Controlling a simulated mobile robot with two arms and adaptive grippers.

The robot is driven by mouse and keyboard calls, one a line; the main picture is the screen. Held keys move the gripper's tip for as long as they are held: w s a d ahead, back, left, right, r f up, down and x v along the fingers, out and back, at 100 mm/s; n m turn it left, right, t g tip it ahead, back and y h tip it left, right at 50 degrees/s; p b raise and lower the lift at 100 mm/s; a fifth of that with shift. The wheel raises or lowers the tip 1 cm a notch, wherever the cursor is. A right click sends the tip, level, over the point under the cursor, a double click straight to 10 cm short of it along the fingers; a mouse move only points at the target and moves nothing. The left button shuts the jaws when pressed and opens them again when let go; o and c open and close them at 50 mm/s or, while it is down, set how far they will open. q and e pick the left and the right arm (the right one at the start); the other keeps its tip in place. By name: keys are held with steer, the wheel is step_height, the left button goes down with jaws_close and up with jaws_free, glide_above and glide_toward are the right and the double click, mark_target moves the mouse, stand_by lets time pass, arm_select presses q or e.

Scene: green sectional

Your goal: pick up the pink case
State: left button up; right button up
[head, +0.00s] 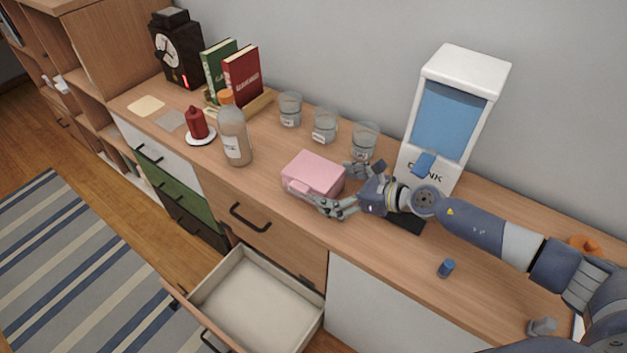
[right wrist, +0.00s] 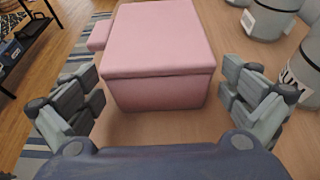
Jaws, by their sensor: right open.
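The pink case (head: 312,174) is a closed box on the wooden counter, near its front edge. In the right wrist view the pink case (right wrist: 160,60) fills the upper middle. My right gripper (head: 340,187) is open at the right end of the case, with one finger toward the wall side and one toward the front edge. In the right wrist view the open fingers of my right gripper (right wrist: 158,105) stand either side of the near end of the case, with gaps showing. My left gripper is not in view.
Glass jars (head: 324,125) stand behind the case, and a bottle (head: 234,135) stands to its left. A white dispenser (head: 450,110) is behind my right arm. An empty drawer (head: 257,300) is open below the counter. A small blue object (head: 446,268) lies to the right.

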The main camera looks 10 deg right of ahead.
steer(key=x, duration=0.4)
steer(key=shift+s, duration=0.1)
steer(key=c, duration=1)
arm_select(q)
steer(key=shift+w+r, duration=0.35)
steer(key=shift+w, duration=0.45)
arm_select(e)
steer(key=shift+c, duration=0.2)
